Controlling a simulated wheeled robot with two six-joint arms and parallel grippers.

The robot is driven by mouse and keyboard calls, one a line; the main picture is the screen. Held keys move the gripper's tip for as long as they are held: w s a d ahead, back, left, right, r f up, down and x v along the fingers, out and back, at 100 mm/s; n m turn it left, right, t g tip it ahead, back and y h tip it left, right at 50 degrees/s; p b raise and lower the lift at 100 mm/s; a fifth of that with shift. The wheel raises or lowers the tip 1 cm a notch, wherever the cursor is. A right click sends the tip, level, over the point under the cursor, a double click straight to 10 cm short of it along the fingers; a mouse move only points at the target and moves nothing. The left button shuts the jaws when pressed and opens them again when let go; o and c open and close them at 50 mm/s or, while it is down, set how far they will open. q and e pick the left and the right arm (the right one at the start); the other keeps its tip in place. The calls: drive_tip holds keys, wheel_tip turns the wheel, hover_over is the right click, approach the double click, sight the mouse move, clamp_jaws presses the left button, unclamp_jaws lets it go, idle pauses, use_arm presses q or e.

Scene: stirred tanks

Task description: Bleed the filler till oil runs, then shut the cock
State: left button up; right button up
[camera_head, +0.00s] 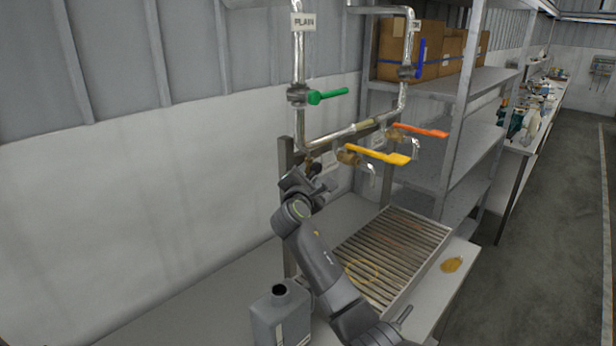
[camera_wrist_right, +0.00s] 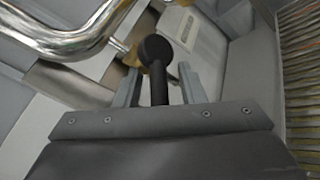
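The filler is a pipe set on a stand, with a PLAIN tag (camera_head: 303,22) on its left pipe. It carries a green lever (camera_head: 328,96), a blue lever (camera_head: 421,58), a yellow lever (camera_head: 385,154) and an orange lever (camera_head: 420,131). Short spouts hang under the yellow and orange levers. My right gripper (camera_head: 311,172) is at the lower left pipe end. In the right wrist view, a black knob on a stem (camera_wrist_right: 155,50) stands between its open fingers (camera_wrist_right: 160,88), with gaps on both sides. Brass shows behind the knob. My left gripper is out of view.
A slatted drip tray (camera_head: 432,226) lies below the spouts, with a yellowish ring on its slats. A grey can (camera_head: 281,312) stands in front. A shelf with cardboard boxes (camera_head: 443,50) is behind.

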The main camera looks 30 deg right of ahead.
drive_tip(key=shift+c, duration=0.4)
clamp_jaws()
drive_tip(key=shift+w+d+f+n+t+h+b, duration=0.2)
drive_tip(key=shift+n+t+b, duration=0.65)
drive_tip(key=shift+b, duration=1.4)
drive_tip(key=shift+s+d+f+n+t+h+b, duration=0.25)
drive_tip(key=shift+n+t+b, duration=0.6)
drive_tip(key=shift+b, duration=1.35)
drive_tip(key=shift+w+d+f+n+t+h+b, duration=0.1)
drive_tip(key=shift+w+d+n+t+h+b, duration=0.5)
drive_tip(key=shift+b, duration=1.65)
drive_tip(key=shift+s+a+t, duration=0.3)
drive_tip(key=shift+a+t, duration=0.1)
drive_tip(key=shift+o, duration=0.4)
unclamp_jaws()
drive_tip(key=shift+r, duration=0.1)
